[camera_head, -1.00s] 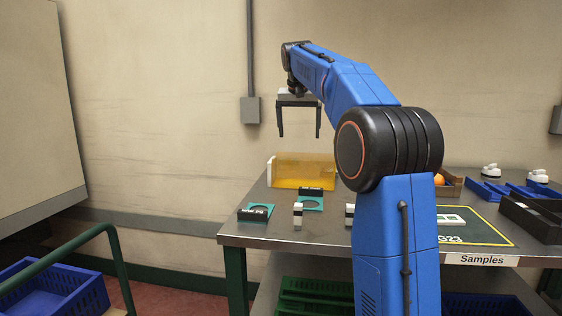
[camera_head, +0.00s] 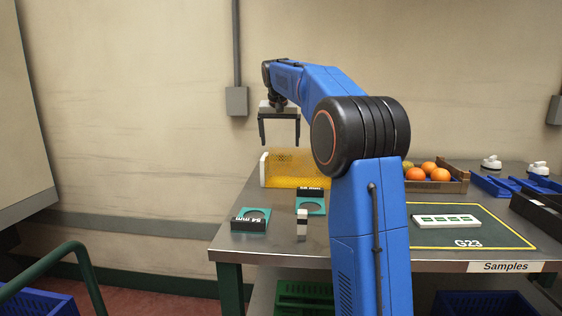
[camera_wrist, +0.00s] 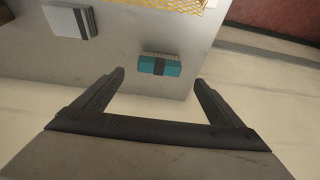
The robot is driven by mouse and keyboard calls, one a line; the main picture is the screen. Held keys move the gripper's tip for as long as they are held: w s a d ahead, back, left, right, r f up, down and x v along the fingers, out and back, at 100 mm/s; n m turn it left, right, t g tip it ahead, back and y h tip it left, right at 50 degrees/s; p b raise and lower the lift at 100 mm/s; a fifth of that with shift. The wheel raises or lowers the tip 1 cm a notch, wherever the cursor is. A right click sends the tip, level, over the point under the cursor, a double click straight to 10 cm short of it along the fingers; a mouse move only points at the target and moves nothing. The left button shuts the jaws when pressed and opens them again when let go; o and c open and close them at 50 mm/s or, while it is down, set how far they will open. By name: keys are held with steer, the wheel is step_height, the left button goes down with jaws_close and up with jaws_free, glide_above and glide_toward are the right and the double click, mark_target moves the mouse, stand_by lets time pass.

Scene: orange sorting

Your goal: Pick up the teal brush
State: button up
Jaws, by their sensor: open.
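My gripper (camera_head: 279,143) is open and empty, pointing down, above the yellow mesh crate in the head view. In the wrist view the fingers of my gripper (camera_wrist: 159,78) spread to either side of the brush, which appears between and just beyond the tips. The fingers look well above the table, apart from the brush.
A yellow mesh crate (camera_head: 294,168) stands below my gripper. Teal ring gauges, one marked 54 mm (camera_head: 251,219), and a small white-and-black block (camera_head: 302,224) lie in front. A wooden crate (camera_head: 459,182) holds oranges. A white block with a dark band (camera_wrist: 72,20) shows in the wrist view.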

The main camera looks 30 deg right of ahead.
mark_target(281, 155)
steer(key=shift+x, duration=4.3)
steer(key=shift+s, duration=0.1)
steer(key=shift+c, duration=0.3)
steer(key=c, duration=1.1)
